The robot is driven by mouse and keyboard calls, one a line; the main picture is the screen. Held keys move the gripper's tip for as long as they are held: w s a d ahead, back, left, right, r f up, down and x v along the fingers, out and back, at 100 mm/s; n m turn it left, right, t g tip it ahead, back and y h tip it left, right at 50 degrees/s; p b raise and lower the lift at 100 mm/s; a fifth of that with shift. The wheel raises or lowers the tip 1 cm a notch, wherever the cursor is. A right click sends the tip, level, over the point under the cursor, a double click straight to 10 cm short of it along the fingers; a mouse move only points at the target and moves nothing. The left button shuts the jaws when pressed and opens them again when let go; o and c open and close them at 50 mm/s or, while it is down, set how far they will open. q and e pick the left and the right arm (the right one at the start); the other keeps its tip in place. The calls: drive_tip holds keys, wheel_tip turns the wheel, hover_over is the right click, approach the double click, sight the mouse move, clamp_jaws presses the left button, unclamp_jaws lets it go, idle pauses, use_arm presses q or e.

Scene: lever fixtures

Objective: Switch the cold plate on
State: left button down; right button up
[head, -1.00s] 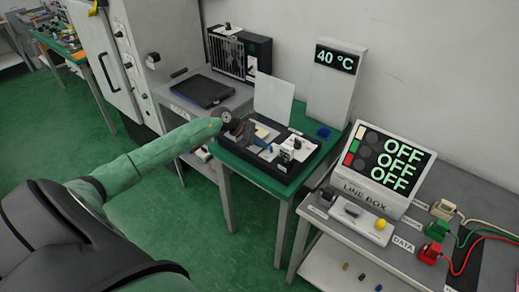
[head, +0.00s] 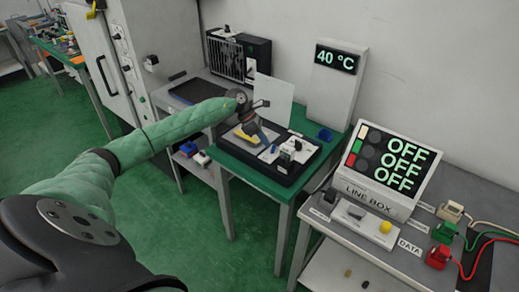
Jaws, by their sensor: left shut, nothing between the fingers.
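I cannot tell for sure which unit is the cold plate, as the labels are too small to read. A black-based unit (head: 284,171) with a pale top, small switches and a raised white panel (head: 273,98) stands on the green table. My left gripper (head: 259,124) is shut and empty, above the back left part of this unit. Its arm hides part of the unit and the bench behind. A small black-and-white switch part (head: 297,143) shows to the right of the gripper. A display stand (head: 338,57) behind reads 40 °C. My right gripper is out of view.
A line box (head: 385,172) showing OFF on three lines stands on the grey table at right, with plugs and cables beside it. A grey bench with a fan unit (head: 238,52) is behind my arm.

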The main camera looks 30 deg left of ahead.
use_arm(q)
drive_tip(key=shift+r, duration=0.25)
drive_tip(key=shift+r, duration=0.55)
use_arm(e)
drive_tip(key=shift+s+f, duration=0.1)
